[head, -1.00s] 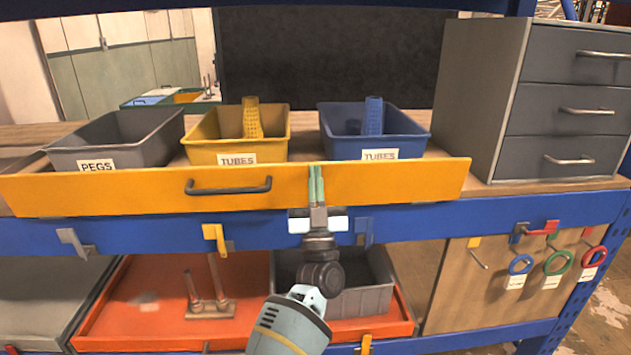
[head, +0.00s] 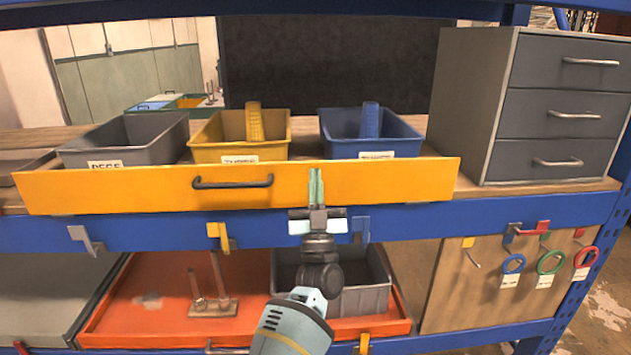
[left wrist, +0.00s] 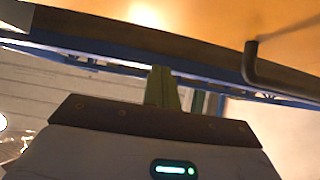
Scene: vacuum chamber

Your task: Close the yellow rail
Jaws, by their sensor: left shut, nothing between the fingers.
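The yellow rail (head: 120,191) is a long yellow front panel with a dark bar handle (head: 232,182), across the front of the middle shelf. Its face and handle also show close up in the left wrist view (left wrist: 220,25). My left gripper (head: 316,178) is shut and empty, its thin green fingers pointing up in front of the panel, right of the handle. The fingers (left wrist: 162,88) also show in the left wrist view. I cannot tell whether they touch the panel. My right gripper is not in view.
Behind the panel stand a grey bin (head: 140,140), a yellow bin (head: 215,137) and a blue bin (head: 390,140). A grey drawer cabinet (head: 475,110) stands to the right. Hooks hang from the blue beam (head: 420,225). An orange tray (head: 160,325) lies below.

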